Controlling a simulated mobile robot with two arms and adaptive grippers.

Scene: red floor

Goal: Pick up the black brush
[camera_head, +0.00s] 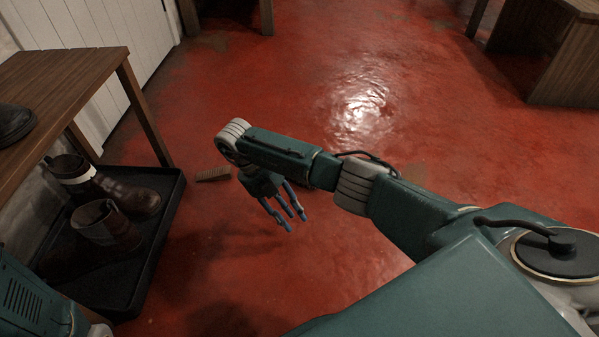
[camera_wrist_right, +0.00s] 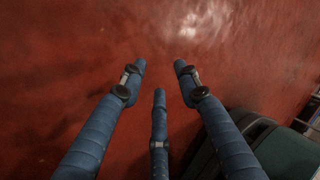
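A small, brownish, ridged object (camera_head: 213,174) lies on the red floor just right of the black tray. It may be the brush, though it looks brown rather than black here. My right gripper (camera_head: 288,219) hangs above the floor, to the right of and nearer than this object, clear of it. In the right wrist view its three blue fingers (camera_wrist_right: 159,75) are spread apart with only red floor between them. The small object does not show in that view. My left gripper is out of view; only part of my left arm shows at the lower left.
A black tray (camera_head: 151,252) on the floor at left holds brown boots (camera_head: 103,226). Wooden furniture (camera_head: 565,60) stands at the upper right. The middle floor is clear.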

